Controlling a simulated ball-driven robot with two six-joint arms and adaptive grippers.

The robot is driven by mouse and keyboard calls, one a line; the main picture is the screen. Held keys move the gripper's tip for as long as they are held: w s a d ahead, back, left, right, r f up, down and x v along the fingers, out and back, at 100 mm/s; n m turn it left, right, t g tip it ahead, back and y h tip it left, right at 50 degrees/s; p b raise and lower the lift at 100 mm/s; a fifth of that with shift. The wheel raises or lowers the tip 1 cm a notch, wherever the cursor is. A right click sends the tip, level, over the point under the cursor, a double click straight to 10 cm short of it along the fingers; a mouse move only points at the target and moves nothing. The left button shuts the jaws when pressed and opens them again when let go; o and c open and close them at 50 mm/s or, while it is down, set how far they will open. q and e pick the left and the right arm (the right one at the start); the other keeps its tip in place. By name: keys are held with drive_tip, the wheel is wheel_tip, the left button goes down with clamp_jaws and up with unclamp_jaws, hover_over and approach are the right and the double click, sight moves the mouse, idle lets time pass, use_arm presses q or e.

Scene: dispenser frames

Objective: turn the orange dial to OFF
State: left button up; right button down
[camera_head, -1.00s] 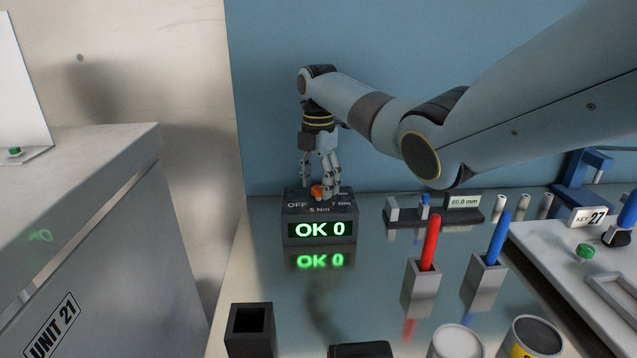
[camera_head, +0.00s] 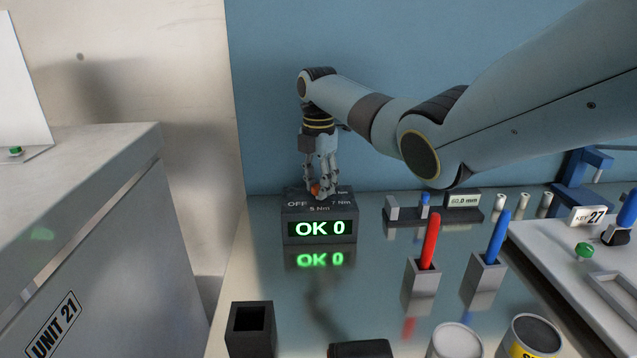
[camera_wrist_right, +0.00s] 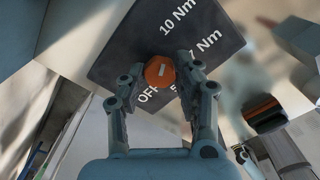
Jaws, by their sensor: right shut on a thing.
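The orange dial (camera_head: 315,188) sits on top of a dark grey box (camera_head: 288,230), with OFF, 5 Nm, 7 Nm and 10 Nm printed around it. The box's front display glows green with "OK 0". My right gripper (camera_head: 321,194) reaches down from above and is shut on the dial. In the right wrist view the dial (camera_wrist_right: 160,72) lies between the two fingertips (camera_wrist_right: 160,68). A short white mark shows on its face; which label it points to I cannot tell. The OFF label is close to the left finger. My left gripper is not in view.
Right of the box stand a gauge block with a small display (camera_head: 463,201), a red stick (camera_head: 429,240) and a blue stick (camera_head: 498,237) in holders. A dark square holder (camera_head: 250,340) is at the front left. The blue wall (camera_head: 270,100) is close behind.

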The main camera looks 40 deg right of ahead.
drive_tip(key=m+p, duration=0.1)
drive_tip(key=m, duration=0.1)
drive_tip(key=m+p, duration=0.1)
drive_tip(key=p, duration=0.1)
drive_tip(key=shift+r+m, duration=0.2)
drive_tip(key=shift+m, duration=0.2)
drive_tip(key=m+p, duration=0.1)
drive_tip(key=m, duration=0.2)
drive_tip(key=shift+m+p, duration=0.3)
drive_tip(key=shift+p, duration=0.05)
drive_tip(key=m+p, duration=0.1)
drive_tip(key=m, duration=0.3)
drive_tip(key=shift+f+m+p, duration=0.1)
drive_tip(key=shift+m+p, duration=0.2)
drive_tip(key=m+p, duration=0.1)
drive_tip(key=m, duration=0.8)
drive_tip(key=shift+p, duration=0.35)
drive_tip(key=m, duration=0.5)
drive_tip(key=shift+p, duration=0.3)
drive_tip(key=m, duration=0.9)
drive_tip(key=shift+m, duration=0.3)
